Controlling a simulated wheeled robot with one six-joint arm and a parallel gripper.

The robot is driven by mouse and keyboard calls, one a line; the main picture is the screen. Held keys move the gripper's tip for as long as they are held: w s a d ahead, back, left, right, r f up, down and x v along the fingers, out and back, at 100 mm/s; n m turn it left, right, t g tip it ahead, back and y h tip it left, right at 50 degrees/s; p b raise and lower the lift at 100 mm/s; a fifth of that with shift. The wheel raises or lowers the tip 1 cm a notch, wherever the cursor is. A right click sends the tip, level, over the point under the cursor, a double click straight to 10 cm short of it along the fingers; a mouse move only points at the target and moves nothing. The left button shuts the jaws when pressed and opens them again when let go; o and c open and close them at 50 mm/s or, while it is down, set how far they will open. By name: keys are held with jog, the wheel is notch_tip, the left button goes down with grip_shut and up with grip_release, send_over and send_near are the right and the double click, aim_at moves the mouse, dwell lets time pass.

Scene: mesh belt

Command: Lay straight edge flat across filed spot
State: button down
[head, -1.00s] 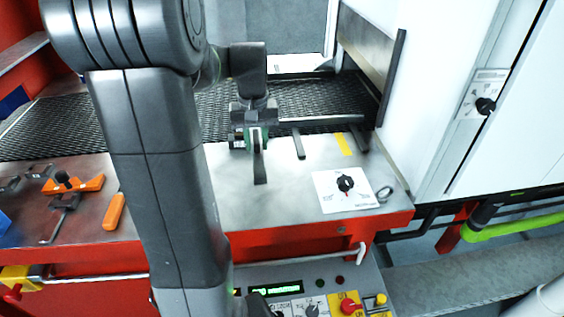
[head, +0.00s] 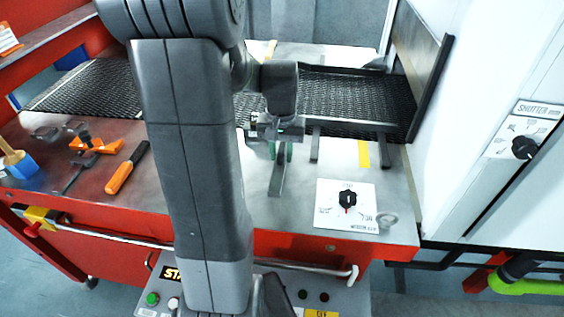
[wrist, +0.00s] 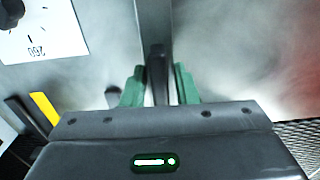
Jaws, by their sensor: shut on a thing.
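My gripper (head: 281,152) hangs over the steel ledge in front of the mesh belt. Its green fingers, also seen in the wrist view (wrist: 159,88), are shut on a dark narrow bar, which I take for the straight edge (head: 277,178). The bar sticks out from between the fingers toward the ledge's front in the head view. In the wrist view the straight edge (wrist: 158,68) stands between the two fingers. I cannot tell whether it touches the ledge. The black mesh belt (head: 345,98) runs behind. I cannot pick out the filed spot.
A dark upright bracket (head: 315,146) and a yellow strip (head: 363,154) are right of my gripper. A dial plate (head: 346,212) and a metal ring (head: 387,219) lie at the ledge's front right. Orange-handled tools (head: 127,168) and a blue pot (head: 20,166) lie left.

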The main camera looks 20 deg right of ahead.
aim_at(281, 163)
jog(key=shift+f, duration=1.9)
jog(key=shift+f, duration=0.15)
jog(key=c, duration=1.1)
grip_release()
notch_tip(281, 163, up, 12)
jog(key=shift+r, duration=0.15)
